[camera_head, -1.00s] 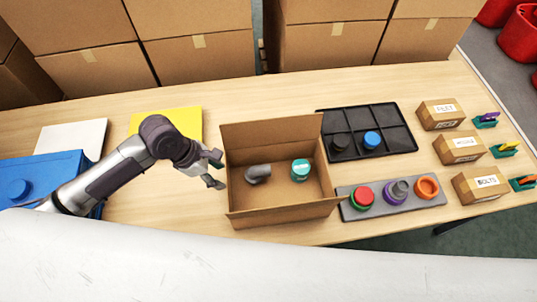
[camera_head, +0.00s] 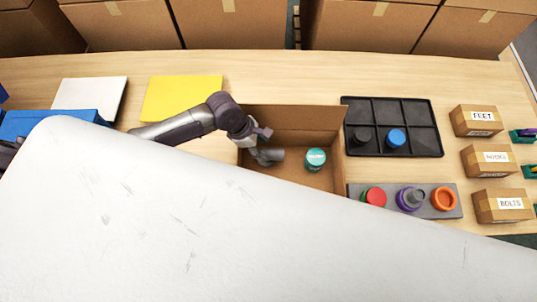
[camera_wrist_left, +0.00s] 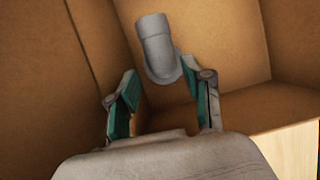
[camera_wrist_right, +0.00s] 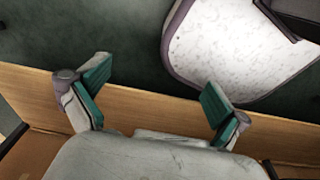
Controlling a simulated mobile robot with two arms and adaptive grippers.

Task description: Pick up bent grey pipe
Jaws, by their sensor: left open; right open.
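The bent grey pipe (camera_head: 269,156) lies inside the open cardboard box (camera_head: 290,120), near its left wall. In the left wrist view the pipe (camera_wrist_left: 158,48) is just beyond the fingertips, its bent end toward the gap between them. My left gripper (camera_head: 262,140) is over the left part of the box, above the pipe; its fingers are apart and empty in the left wrist view (camera_wrist_left: 163,85). My right gripper (camera_wrist_right: 150,82) is open and empty. It shows only in the right wrist view, near a wooden edge over dark floor.
A teal-and-white round part (camera_head: 315,159) lies in the box to the right of the pipe. A black divided tray (camera_head: 427,112) and a grey holder (camera_head: 449,188) with coloured rings stand further right. My large white body part hides the box's front and the table front.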

